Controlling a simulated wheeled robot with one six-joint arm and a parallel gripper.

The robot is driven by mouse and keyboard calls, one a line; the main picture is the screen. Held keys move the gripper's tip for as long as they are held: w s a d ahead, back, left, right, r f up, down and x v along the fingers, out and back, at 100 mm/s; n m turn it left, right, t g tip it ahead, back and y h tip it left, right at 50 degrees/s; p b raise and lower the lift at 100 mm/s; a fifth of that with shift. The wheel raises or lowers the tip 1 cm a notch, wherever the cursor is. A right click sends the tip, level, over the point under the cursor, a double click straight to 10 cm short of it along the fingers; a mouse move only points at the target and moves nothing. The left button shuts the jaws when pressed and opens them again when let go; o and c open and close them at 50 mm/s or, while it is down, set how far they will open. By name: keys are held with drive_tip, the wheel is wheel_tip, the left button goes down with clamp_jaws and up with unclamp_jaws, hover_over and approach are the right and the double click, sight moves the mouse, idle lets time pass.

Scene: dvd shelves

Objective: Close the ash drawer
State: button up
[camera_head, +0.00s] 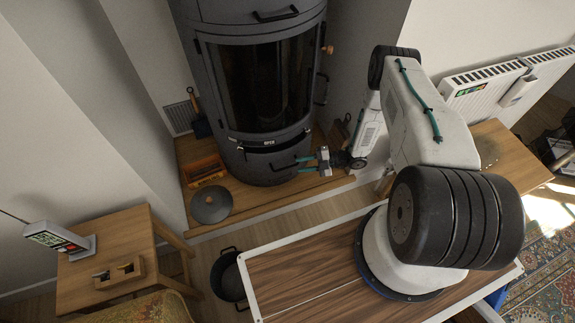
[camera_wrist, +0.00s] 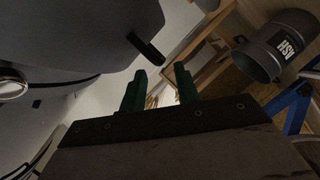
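The dark grey stove (camera_head: 262,80) stands on a wooden platform, with its glass door shut. Its ash drawer (camera_head: 268,167) appears to be the curved front low on the stove, under the label; I cannot tell how far it stands out. My gripper (camera_head: 305,164) is at the right of this low front, its green fingers pointing left toward it. In the wrist view my gripper (camera_wrist: 159,88) has its two fingers apart with nothing between them. A short black handle (camera_wrist: 146,48) sticks out from a dark curved body (camera_wrist: 75,35) just beyond the fingertips. Contact is not visible.
A grey bucket marked ASH (camera_wrist: 275,50) is at the right in the wrist view. A round grey disc (camera_head: 211,204) and an orange-brown box (camera_head: 203,170) lie on the platform left of the stove. A black pot (camera_head: 228,275) stands by a small wooden table (camera_head: 117,235).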

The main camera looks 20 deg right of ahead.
sight(290, 167)
drive_tip(key=x, duration=0.7)
drive_tip(key=shift+s+a, duration=0.1)
drive_tip(key=shift+s, duration=0.1)
clamp_jaws()
